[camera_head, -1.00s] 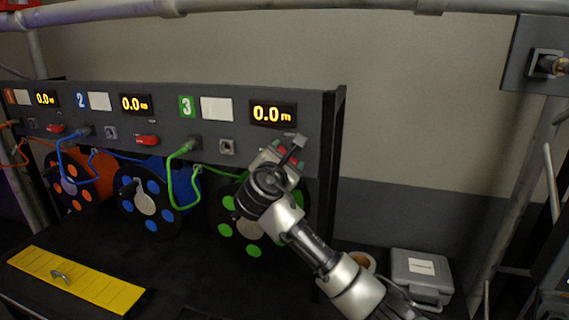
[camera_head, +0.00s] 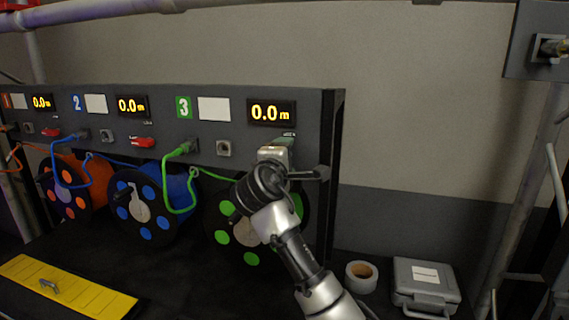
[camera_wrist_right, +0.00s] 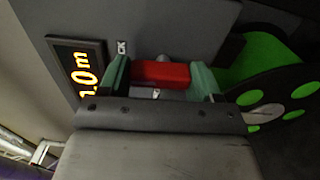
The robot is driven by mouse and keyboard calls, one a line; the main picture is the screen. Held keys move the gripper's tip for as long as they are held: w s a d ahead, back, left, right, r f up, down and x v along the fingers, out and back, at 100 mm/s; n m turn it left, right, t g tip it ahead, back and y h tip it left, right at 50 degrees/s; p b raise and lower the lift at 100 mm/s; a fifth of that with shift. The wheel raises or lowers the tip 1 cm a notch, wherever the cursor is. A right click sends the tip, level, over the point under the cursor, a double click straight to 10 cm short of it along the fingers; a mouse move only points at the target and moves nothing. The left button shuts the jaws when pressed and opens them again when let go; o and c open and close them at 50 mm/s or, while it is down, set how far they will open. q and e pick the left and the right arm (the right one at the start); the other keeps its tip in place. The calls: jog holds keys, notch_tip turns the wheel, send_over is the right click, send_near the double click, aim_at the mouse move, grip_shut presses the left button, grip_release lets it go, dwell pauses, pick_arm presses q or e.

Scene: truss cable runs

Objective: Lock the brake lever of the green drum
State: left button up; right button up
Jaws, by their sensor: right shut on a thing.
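The green drum (camera_head: 222,237) hangs under panel number 3, partly covered by my right arm. Its red brake lever (camera_wrist_right: 162,74) shows in the right wrist view, between the two pale green fingers. My right gripper (camera_wrist_right: 160,80) is shut on this lever, against the grey panel. In the head view my right gripper (camera_head: 276,148) is at the panel just below the third display, and it hides the lever there. Part of a label ending in "CK" shows beside the lever in the right wrist view. My left gripper is not in view.
Red levers of the blue (camera_head: 142,142) and orange drums sit further left on the panel (camera_head: 232,98). A green cable (camera_head: 168,195) loops from a plug left of my gripper. A tape roll (camera_head: 361,276) and grey case (camera_head: 426,284) lie at lower right.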

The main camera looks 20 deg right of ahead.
jog(key=shift+f+m, duration=0.1)
jog(key=shift+m, duration=0.4)
jog(key=o, duration=0.9)
jog(key=shift+s, duration=0.1)
jog(key=b+v, duration=0.3)
jog(key=v, duration=0.7)
jog(key=shift+s+a+b, duration=0.3)
